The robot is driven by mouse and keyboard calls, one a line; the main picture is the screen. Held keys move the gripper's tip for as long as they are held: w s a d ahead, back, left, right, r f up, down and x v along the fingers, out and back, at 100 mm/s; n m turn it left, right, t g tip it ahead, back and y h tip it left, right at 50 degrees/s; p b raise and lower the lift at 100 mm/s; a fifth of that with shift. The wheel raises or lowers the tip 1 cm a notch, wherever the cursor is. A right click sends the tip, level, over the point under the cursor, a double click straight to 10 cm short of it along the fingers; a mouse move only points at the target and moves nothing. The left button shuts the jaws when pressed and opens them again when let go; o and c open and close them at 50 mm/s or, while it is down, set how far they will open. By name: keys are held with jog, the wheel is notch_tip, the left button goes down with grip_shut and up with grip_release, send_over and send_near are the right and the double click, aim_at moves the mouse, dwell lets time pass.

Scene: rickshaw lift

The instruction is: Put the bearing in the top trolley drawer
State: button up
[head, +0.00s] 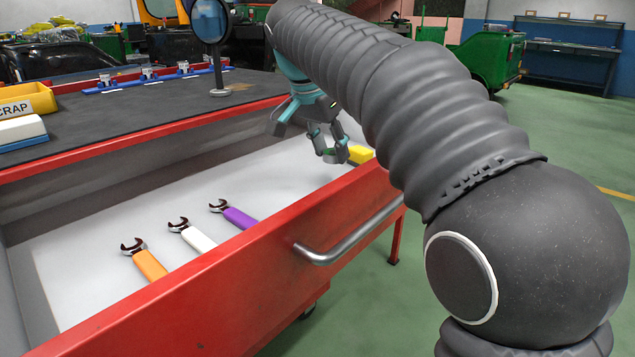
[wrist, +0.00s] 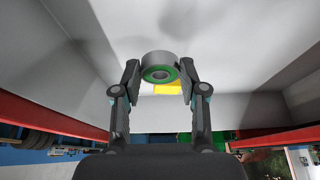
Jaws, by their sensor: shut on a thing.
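My gripper (head: 331,150) is shut on the bearing (wrist: 160,58), a grey ring with a green inner band held between both fingertips in the wrist view. In the head view the bearing is small and mostly covered by the fingers. The open top trolley drawer (head: 85,248) has red sides and a pale floor. My gripper is over the drawer's right part, near its front wall; the exact height above the floor is hard to tell.
Wrenches with orange (head: 149,265), white (head: 198,238) and purple (head: 239,217) handles lie on the drawer floor. A yellow item (head: 360,154) lies close to my gripper. A round mirror (head: 211,22), blue rack (head: 150,77) and yellow scrap bin (head: 30,97) stand on the trolley top.

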aim_at(327, 161)
jog(key=shift+f+b, duration=0.55)
jog(key=shift+f, duration=1.9)
jog(key=shift+f, duration=0.15)
jog(key=o, duration=1.1)
jog(key=shift+o, duration=0.2)
jog(key=p+v, duration=0.3)
jog(key=v, duration=0.9)
